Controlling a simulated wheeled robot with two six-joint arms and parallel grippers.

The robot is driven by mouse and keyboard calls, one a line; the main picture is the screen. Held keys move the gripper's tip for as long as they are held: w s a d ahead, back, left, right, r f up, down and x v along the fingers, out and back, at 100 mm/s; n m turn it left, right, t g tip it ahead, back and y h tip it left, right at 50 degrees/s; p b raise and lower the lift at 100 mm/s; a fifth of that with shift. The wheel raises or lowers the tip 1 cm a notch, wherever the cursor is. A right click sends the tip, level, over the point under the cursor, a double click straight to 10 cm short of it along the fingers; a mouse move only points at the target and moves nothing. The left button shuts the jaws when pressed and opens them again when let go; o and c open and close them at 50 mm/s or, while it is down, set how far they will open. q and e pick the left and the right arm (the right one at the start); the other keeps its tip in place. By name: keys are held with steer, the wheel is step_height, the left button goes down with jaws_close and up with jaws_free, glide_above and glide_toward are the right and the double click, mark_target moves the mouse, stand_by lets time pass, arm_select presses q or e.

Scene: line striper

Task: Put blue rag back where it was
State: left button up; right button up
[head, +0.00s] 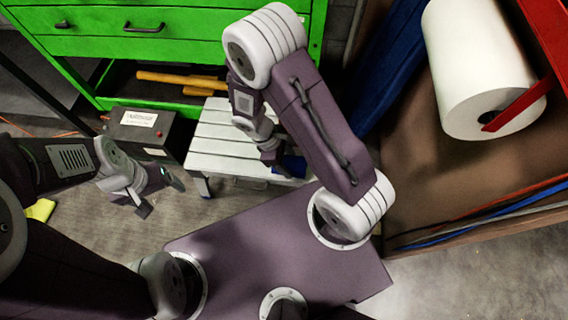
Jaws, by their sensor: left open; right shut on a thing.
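The blue rag (291,167) shows as a small dark blue patch at the right end of the white slatted bench (212,145). My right gripper (270,158) is beside it, low over the bench, and is shut on the rag; its fingertips are partly hidden by my own arm. Most of the rag is hidden too, so I cannot tell whether it touches the bench. My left gripper (157,196) is open and empty above the grey floor, to the left of the bench.
A green drawer cabinet (190,32) stands behind, with yellow-handled tools (180,80) on its open shelf. A black labelled box (142,132) is left of the bench. A white paper roll (470,60) hangs at right. A yellow cloth (40,210) lies at left.

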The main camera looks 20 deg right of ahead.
mark_target(285, 163)
step_height(285, 163, down, 3)
steer(key=shift+f+b, duration=0.1)
steer(key=shift+b, duration=0.7)
steer(key=shift+w, duration=0.15)
steer(key=shift+r, duration=0.25)
arm_select(q)
steer(key=f, duration=0.3)
steer(key=shift+w+a+f, duration=0.1)
steer(key=shift+w, duration=0.25)
arm_select(e)
steer(key=shift+f, duration=0.1)
steer(key=o, duration=1.3)
